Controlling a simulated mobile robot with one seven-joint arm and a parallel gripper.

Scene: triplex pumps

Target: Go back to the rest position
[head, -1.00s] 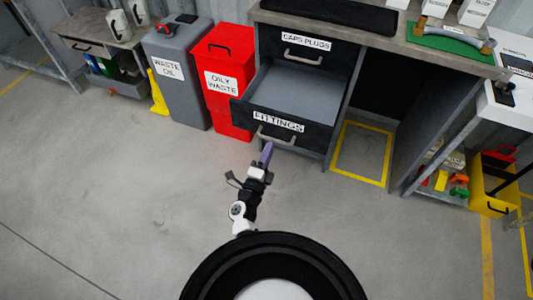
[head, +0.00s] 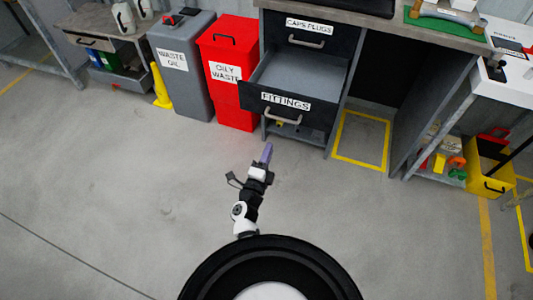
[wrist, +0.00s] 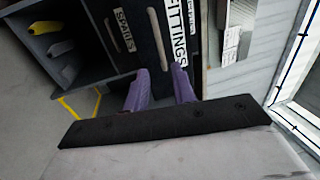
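My gripper (head: 266,154) is in the lower middle of the head view, out over the floor in front of the drawer unit. In the wrist view its two purple fingers (wrist: 160,88) stand apart with nothing held between them. The fittings drawer (head: 287,101) is pulled open and looks empty in the head view. Its handle (head: 283,117) is clear of my fingertips. The fittings drawer's label (wrist: 177,32) and a handle also show ahead of the fingers in the wrist view. The caps plugs drawer (head: 306,39) above it is shut.
A red oily waste bin (head: 229,75), a grey waste oil bin (head: 182,70) and a yellow floor sign (head: 160,88) stand left of the drawers. A yellow-marked floor square (head: 361,141) and a yellow crate (head: 490,170) are to the right. The floor at left is open.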

